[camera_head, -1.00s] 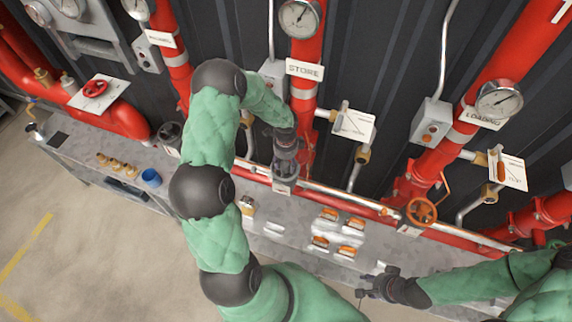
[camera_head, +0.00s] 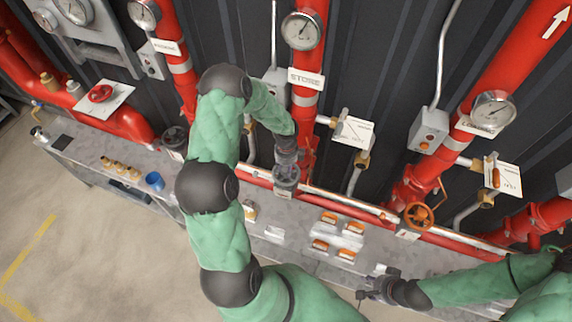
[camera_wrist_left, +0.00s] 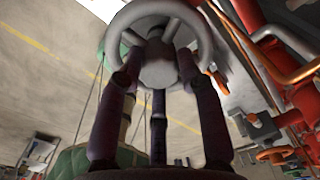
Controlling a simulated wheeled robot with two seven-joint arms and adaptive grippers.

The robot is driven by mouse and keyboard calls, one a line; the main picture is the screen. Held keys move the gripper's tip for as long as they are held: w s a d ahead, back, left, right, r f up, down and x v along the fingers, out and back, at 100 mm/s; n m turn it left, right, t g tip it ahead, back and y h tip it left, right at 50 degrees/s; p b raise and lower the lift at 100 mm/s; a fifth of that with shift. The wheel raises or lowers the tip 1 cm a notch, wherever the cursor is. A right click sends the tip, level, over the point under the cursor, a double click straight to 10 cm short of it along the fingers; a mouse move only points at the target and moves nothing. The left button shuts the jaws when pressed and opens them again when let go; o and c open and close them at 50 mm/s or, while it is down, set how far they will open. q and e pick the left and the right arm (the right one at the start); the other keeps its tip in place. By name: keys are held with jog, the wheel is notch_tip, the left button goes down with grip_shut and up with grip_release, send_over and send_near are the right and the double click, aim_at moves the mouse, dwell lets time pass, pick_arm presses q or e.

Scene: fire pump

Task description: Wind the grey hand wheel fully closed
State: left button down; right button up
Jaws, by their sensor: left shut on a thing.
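The grey hand wheel (camera_wrist_left: 158,74) fills the upper middle of the left wrist view, with its thick round rim, spokes and hub facing my gripper. My left gripper (camera_wrist_left: 157,65) has its dark fingers reaching up to the wheel and is shut on it. In the head view, my left gripper (camera_head: 286,170) points down at the pipe under the STORE sign and largely hides the wheel. My right gripper (camera_head: 375,286) is apart from the pipes, over the front edge of the bench at the lower right. Its fingers look spread and empty.
An orange hand wheel (camera_head: 419,215) is to the right on the red pipe. A red hand wheel (camera_head: 100,93) is at the far left. Orange-topped blocks (camera_head: 329,218) and a blue cup (camera_head: 153,181) stand on the grey bench. Red risers with gauges (camera_head: 302,31) stand behind.

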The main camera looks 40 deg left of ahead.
pick_arm(q)
jog(key=shift+w+d+r+m+p, duration=0.1)
jog(key=shift+w+r+m+p, duration=0.1)
jog(key=shift+m+p, duration=0.65)
jog(key=shift+f+m, duration=0.15)
jog(key=shift+m, duration=0.7)
jog(key=m+p, duration=0.2)
jog(key=shift+r+m, duration=0.2)
jog(key=shift+m, duration=0.2)
jog(key=m+p, duration=0.3)
jog(key=m, duration=0.1)
jog(key=shift+w+f+m, duration=0.1)
jog(key=shift+m, duration=0.3)
jog(key=c, duration=1)
grip_release()
jog(key=shift+f, duration=0.1)
jog(key=o, duration=0.3)
jog(key=shift+o, duration=0.2)
jog(key=shift+w+d, duration=0.1)
